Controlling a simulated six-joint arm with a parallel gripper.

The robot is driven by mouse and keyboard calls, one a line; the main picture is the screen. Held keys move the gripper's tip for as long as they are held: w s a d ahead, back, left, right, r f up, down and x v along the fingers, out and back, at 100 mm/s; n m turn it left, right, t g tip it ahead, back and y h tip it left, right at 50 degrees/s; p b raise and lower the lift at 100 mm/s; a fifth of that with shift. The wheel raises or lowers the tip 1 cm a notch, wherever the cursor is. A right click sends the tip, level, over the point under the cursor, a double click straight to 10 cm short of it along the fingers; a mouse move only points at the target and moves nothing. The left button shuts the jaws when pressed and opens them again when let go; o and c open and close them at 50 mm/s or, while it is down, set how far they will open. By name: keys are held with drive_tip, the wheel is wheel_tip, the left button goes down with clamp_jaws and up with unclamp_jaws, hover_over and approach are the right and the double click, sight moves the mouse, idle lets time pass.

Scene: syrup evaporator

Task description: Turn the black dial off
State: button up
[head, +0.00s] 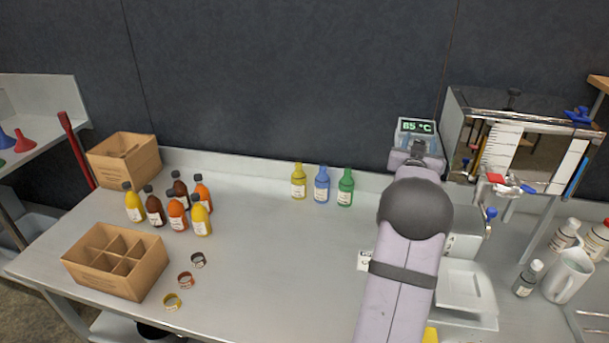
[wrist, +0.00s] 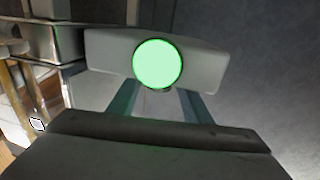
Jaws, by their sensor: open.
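In the head view, a pale control box (head: 411,139) with a lit display (head: 416,127) reading 85 °C stands at the back of the bench. My arm reaches over to it, and my gripper (head: 418,158) is at its front, largely covered by the arm. In the wrist view, my gripper (wrist: 160,100) is open, its two fingers apart and lit green. A bright green round light (wrist: 157,64) glows on a pale housing just beyond them. The black dial cannot be made out in either view; whether it lies between the fingers cannot be told.
A glass-fronted evaporator (head: 520,145) with red and blue valve handles stands right of the control box. Small yellow, blue and green bottles (head: 322,184) stand to its left. Cartons (head: 118,262), syrup bottles and rings are farther left. A white jug (head: 567,276) is at right.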

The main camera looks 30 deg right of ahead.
drive_tip(key=p, duration=0.1)
drive_tip(key=m+g+h+p, duration=0.1)
drive_tip(key=shift+r+g+p, duration=0.25)
drive_tip(key=shift+g+p, duration=0.05)
drive_tip(key=shift+p, duration=0.05)
drive_tip(key=m+g+h+p, duration=0.1)
drive_tip(key=m+g+p, duration=0.1)
drive_tip(key=p, duration=0.3)
drive_tip(key=shift+f+m+g+h, duration=0.1)
drive_tip(key=shift+m+g+h, duration=0.25)
drive_tip(key=shift+g, duration=0.55)
drive_tip(key=shift+a+f, duration=0.25)
drive_tip(key=w+a+f+n+t+y, duration=0.1)
drive_tip(key=w+a+n+y, duration=0.1)
drive_tip(key=a, duration=0.8)
drive_tip(key=w+a+f+n+t+y, duration=0.2)
drive_tip(key=a+y, duration=0.3)
drive_tip(key=a, duration=0.6)
drive_tip(key=w+a+f+n+t+y, duration=0.1)
drive_tip(key=w+a+f+n+y, duration=0.1)
drive_tip(key=a, duration=0.9)
drive_tip(key=shift+w+n+t+y, duration=0.4)
drive_tip(key=shift+w+n+y, duration=0.35)
drive_tip(key=shift+w+y, duration=0.45)
